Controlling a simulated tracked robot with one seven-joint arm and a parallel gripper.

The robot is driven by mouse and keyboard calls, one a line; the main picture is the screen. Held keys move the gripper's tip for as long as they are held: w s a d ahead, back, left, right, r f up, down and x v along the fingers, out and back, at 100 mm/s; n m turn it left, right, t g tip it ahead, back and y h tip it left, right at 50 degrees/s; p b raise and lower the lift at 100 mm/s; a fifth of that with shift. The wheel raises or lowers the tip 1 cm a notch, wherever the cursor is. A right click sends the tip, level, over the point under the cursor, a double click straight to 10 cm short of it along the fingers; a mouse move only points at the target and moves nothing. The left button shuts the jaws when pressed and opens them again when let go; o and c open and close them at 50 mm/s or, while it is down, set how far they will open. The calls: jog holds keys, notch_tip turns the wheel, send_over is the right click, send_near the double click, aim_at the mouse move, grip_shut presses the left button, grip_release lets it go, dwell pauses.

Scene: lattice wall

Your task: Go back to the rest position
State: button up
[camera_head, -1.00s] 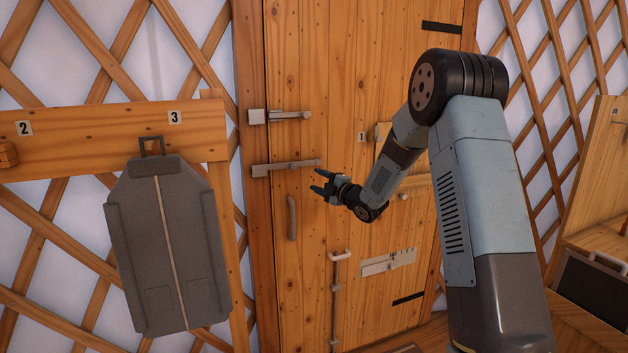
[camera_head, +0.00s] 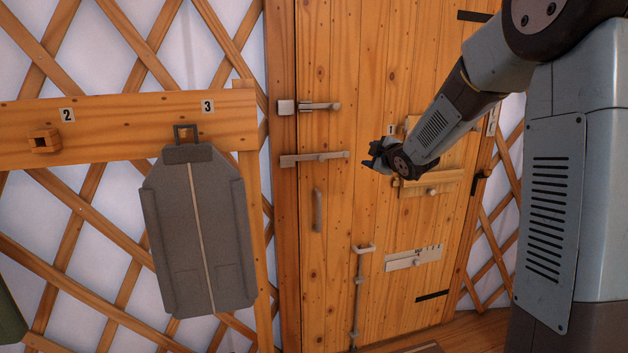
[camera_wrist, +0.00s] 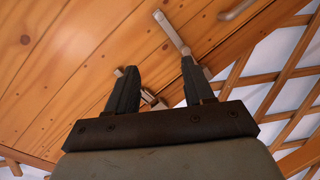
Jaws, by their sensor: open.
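My gripper (camera_head: 376,161) is in front of the wooden door (camera_head: 340,75), to the right of the door's sliding bolts. It is open and nothing shows between its fingers. In the wrist view my gripper (camera_wrist: 155,85) has its two fingers apart, with the door planks (camera_wrist: 50,60) and metal door fittings behind them. My arm comes in from the right side of the head view and bends down to the gripper.
A wooden block (camera_head: 45,141) sits on the rail near number 2. The door carries bolts (camera_head: 315,158), a handle (camera_head: 318,210) and a latch plate (camera_head: 413,258). Lattice wall surrounds it.

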jog(key=s+d+r+m+g+h, duration=0.25)
jog(key=s+d+m+h, duration=0.2)
jog(key=s, duration=0.55)
jog(key=s+f+m+g, duration=0.1)
jog(key=s+m+g, duration=0.2)
jog(key=s, duration=1.4)
jog(key=s+d+f+m+g, duration=0.1)
jog(key=s+m, duration=0.7)
jog(key=s, duration=1)
jog(key=f+g, duration=0.1)
jog(key=g, duration=0.1)
jog(key=shift+d+f+g, duration=0.2)
jog(key=shift+d+g, duration=0.1)
jog(key=shift+g, duration=0.05)
